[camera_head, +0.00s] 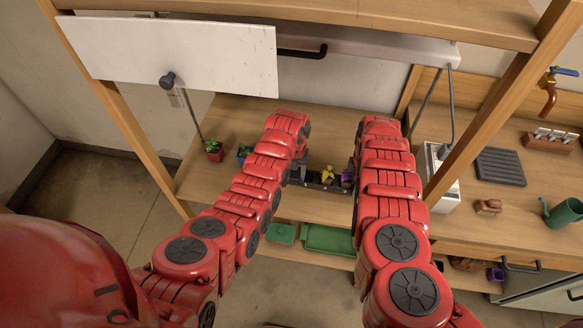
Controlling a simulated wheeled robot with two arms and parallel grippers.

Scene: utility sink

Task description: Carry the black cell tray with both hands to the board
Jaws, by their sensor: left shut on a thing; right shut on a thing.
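The black cell tray (326,186) is between my two forearms, over the middle wooden shelf. A yellow flower (327,173) and a purple flower (347,176) sit in it. My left gripper (301,172) is shut on the tray's left end and my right gripper (355,172) on its right end; my arms hide most of both grippers and the tray's ends. I cannot tell whether the tray touches the shelf. A dark ribbed board (500,167) lies flat on the wooden counter to the right.
A red pot (214,150) and a blue pot (244,152) with plants stand on the shelf at left. A white box (440,180), wooden post (493,95), brush (488,207) and green watering can (563,213) are at right. A white panel (175,55) hangs above.

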